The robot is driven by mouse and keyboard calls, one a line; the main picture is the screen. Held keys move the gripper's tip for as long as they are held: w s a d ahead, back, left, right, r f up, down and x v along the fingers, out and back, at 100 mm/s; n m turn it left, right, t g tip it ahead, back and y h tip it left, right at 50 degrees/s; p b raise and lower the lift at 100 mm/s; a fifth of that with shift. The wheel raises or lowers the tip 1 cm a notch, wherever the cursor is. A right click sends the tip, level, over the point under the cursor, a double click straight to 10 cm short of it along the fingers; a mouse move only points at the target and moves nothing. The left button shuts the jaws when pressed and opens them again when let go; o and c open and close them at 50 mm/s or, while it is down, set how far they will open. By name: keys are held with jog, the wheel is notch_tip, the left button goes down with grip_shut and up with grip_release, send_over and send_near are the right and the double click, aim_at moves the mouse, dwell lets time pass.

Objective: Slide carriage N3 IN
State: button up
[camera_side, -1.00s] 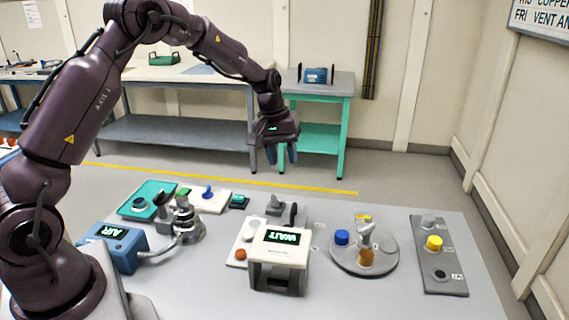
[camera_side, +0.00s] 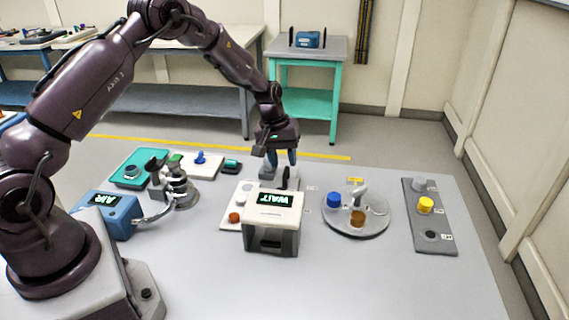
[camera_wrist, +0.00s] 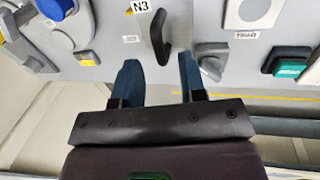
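My gripper (camera_side: 281,163) is low over the table behind the white unit, whose green display reads WAIT (camera_side: 272,205). A black upright handle (camera_side: 286,179) stands just behind that unit, by my fingertips. In the wrist view my two blue fingers (camera_wrist: 160,75) are apart with nothing between them. The black handle (camera_wrist: 158,38) stands just beyond the fingertips, in line with the gap. A label reading N3 (camera_wrist: 140,7) lies beside it. I cannot tell whether a finger touches the handle. The carriage body is not clearly visible.
A round plate (camera_side: 345,225) with a blue cap and an amber bottle stands to the right. A grey strip (camera_side: 443,243) with a yellow knob lies farther right. A blue AIR box (camera_side: 110,213) stands left. The front of the table is clear.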

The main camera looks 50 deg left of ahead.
jog(key=shift+w+d+f, duration=0.15)
jog(key=shift+d+f, duration=0.05)
jog(key=shift+f, duration=0.8)
grip_shut()
jog(key=shift+s+d, duration=1.7)
jog(key=shift+d, duration=0.05)
jog(key=shift+c, duration=0.6)
grip_release()
jog(key=shift+o, duration=0.6)
jog(key=shift+a, duration=0.1)
jog(key=shift+r, duration=0.1)
